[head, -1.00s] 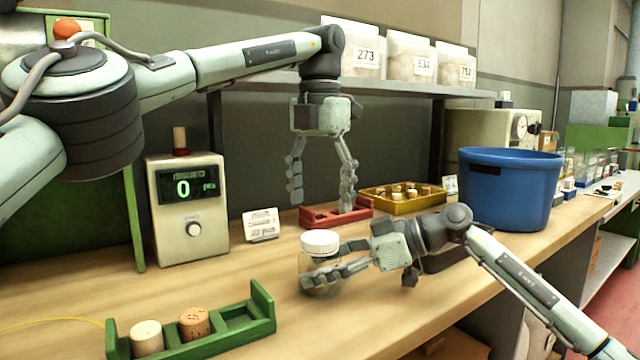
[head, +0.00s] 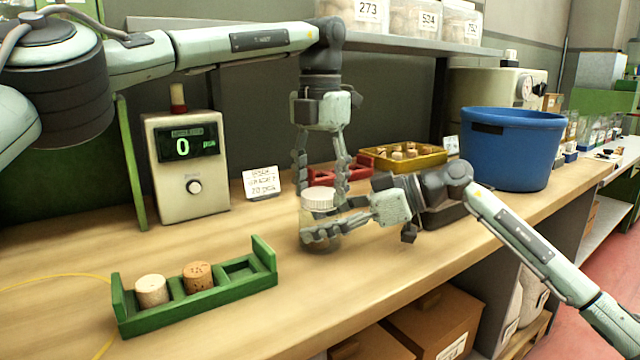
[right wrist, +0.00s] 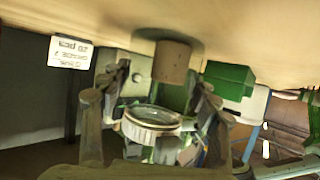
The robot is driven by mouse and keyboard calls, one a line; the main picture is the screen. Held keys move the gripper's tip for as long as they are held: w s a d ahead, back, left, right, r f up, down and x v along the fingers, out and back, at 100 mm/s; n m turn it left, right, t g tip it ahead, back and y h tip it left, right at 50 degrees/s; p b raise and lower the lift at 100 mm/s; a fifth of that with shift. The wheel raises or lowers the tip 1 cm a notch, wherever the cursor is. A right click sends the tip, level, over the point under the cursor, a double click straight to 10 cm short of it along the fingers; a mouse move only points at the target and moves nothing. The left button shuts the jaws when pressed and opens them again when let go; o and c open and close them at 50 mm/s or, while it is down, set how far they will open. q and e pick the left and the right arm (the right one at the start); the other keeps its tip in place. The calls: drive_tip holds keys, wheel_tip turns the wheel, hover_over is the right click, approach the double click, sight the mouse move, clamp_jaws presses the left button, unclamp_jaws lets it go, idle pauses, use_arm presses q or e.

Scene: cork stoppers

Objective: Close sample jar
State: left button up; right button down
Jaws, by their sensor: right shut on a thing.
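The sample jar (head: 318,234) is clear glass and stands upright at the middle of the bench. Its white lid (head: 319,198) is on top; I cannot tell how tightly it sits. My right gripper (head: 322,235) is shut around the jar's body from the right. My left gripper (head: 322,184) points down over the jar, fingers spread, tips close to either side of the lid; it looks open, contact unclear. In the right wrist view the picture is inverted: the lid (right wrist: 153,122) shows between the fingers, with a brown cork-like cylinder (right wrist: 172,62) above it, seemingly inside the jar.
A green rack (head: 200,303) with two corks and an empty slot is at front left. Behind stand a counter box (head: 190,165) reading 0, a small sign (head: 261,182), a red rack (head: 360,165), a yellow cork tray (head: 440,156) and a blue bucket (head: 510,150).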

use_arm(q)
drive_tip(key=c, duration=0.6)
drive_tip(key=o, duration=1.4)
drive_tip(key=shift+r, duration=0.1)
wheel_tip(320, 180, up, 7)
drive_tip(key=shift+r, duration=0.15)
use_arm(e)
drive_tip(key=shift+c, duration=1.6)
unclamp_jaws()
drive_tip(key=shift+d, duration=0.1)
